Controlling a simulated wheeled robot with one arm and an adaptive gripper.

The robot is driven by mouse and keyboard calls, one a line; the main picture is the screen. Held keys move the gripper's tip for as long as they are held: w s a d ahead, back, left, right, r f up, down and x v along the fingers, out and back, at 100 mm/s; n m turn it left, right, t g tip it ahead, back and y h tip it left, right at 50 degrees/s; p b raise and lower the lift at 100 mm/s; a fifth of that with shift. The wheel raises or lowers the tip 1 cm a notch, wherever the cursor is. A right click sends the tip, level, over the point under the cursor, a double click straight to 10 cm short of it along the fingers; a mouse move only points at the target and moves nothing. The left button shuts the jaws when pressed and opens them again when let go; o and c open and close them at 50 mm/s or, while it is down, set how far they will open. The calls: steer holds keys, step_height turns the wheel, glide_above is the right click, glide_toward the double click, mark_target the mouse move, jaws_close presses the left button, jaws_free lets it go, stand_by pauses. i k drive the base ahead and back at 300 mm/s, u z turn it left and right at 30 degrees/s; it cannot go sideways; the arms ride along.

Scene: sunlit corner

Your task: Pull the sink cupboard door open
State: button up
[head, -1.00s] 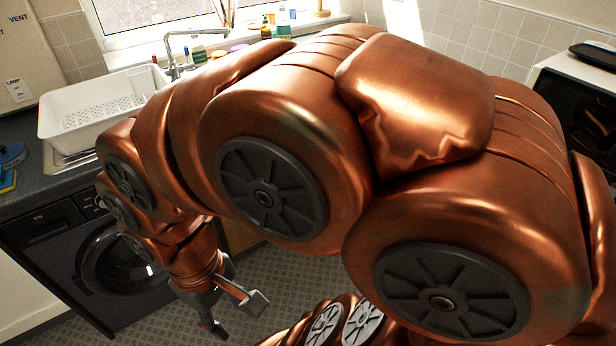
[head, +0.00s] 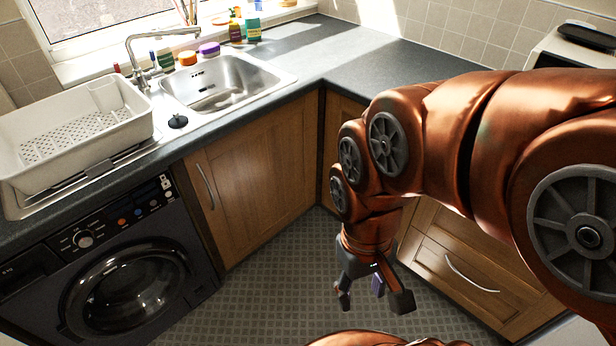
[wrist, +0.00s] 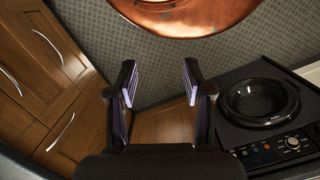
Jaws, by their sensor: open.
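The sink cupboard door (head: 258,168) is a brown wooden panel under the sink, right of the washing machine, and looks shut. Its curved metal handle (head: 205,187) is upright near the door's left edge. My gripper (head: 373,300) is open and empty, over the floor to the right of the door and apart from it. In the wrist view my gripper's fingers (wrist: 160,85) are spread, with a wooden front (wrist: 165,128) visible beyond and between them. I cannot make out the sink door's handle in that view.
A dark washing machine (head: 125,285) stands left of the cupboard. The sink (head: 225,85) and a white dish rack (head: 75,130) are on the counter above. Drawers with a curved handle (head: 470,275) are on the right. The tiled floor (head: 270,270) before the door is clear.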

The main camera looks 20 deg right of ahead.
mark_target(249, 183)
steer(key=z, duration=0.05)
steer(key=k, duration=0.6)
steer(key=u, duration=1.05)
steer(key=i, duration=0.9)
steer(key=u, duration=0.45)
